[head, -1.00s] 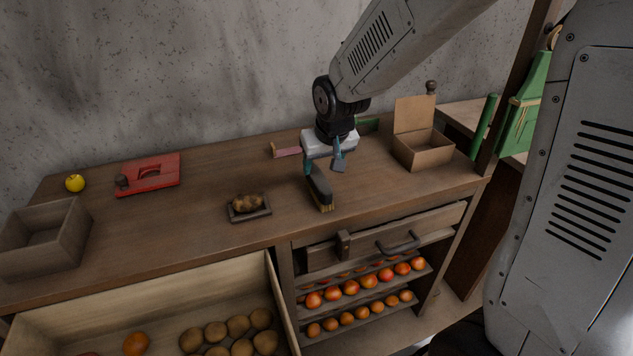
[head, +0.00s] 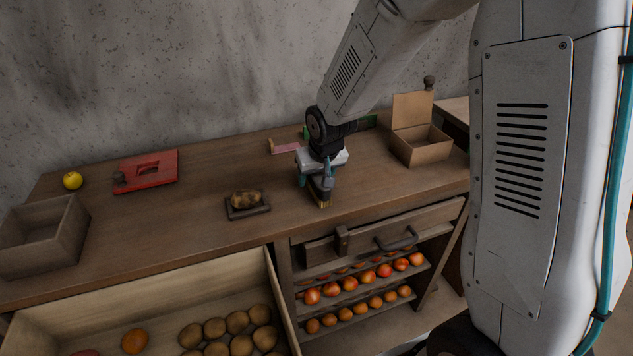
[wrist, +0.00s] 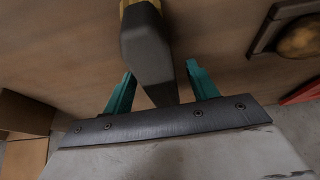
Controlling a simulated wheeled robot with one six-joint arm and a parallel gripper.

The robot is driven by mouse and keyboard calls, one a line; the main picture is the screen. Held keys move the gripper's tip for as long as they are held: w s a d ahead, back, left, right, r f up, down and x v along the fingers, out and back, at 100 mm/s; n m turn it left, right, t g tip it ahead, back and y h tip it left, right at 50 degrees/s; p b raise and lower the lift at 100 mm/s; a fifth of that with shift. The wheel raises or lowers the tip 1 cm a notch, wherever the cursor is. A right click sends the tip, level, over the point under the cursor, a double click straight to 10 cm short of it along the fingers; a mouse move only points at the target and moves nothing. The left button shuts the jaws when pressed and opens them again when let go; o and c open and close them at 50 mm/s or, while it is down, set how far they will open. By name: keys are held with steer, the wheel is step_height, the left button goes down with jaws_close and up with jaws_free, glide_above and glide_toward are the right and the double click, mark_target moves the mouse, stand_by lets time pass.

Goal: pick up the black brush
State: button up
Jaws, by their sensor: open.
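The black brush (head: 322,194) lies on the wooden counter near its front edge, mostly hidden under my gripper in the head view. Its yellowish bristle end points toward the front edge. My gripper (head: 315,182) is low over the brush with its jaws open. In the wrist view the dark body of the brush (wrist: 147,45) runs down between the two teal fingers of my gripper (wrist: 160,72). Gaps show on both sides of it, so the fingers are around it without gripping it.
A dark tray (head: 232,214) with a brown potato (head: 246,199) stands left of the brush. A pink-handled item (head: 284,147) lies behind my gripper, and an open cardboard box (head: 421,153) stands at right. A red object (head: 150,180) and wooden box (head: 45,250) are far left.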

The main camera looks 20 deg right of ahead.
steer(key=shift+f, duration=0.25)
stand_by(0.3)
steer(key=c, duration=1.1)
